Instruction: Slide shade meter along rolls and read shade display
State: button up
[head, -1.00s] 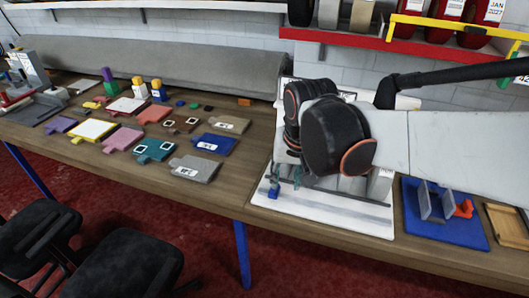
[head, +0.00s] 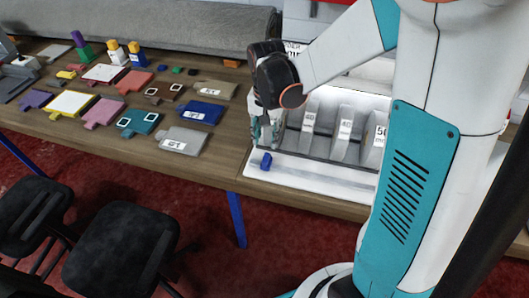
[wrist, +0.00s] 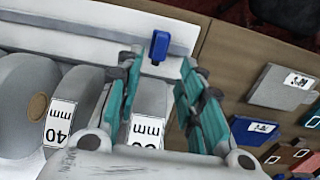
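A small blue block, which looks like the shade meter (head: 266,161), sits at the left end of the white board (head: 322,178). It also shows in the wrist view (wrist: 159,46), just beyond and between my fingertips. I cannot see a reading on it. My gripper (head: 265,138) points down above the left end of the row. In the wrist view (wrist: 160,70) its teal fingers are apart, with nothing held.
Colored sample tags, including a grey one (head: 183,141) and a blue one (head: 200,112), lie left of the board. A long grey roll (head: 180,38) lies at the back. Black chairs (head: 122,250) stand before the table. My arm covers the board's right end.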

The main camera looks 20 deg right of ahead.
aim_at(266, 156)
notch_tip(266, 156, down, 9)
jog(key=shift+f+b, duration=0.15)
jog(key=shift+b, duration=0.9)
grip_shut()
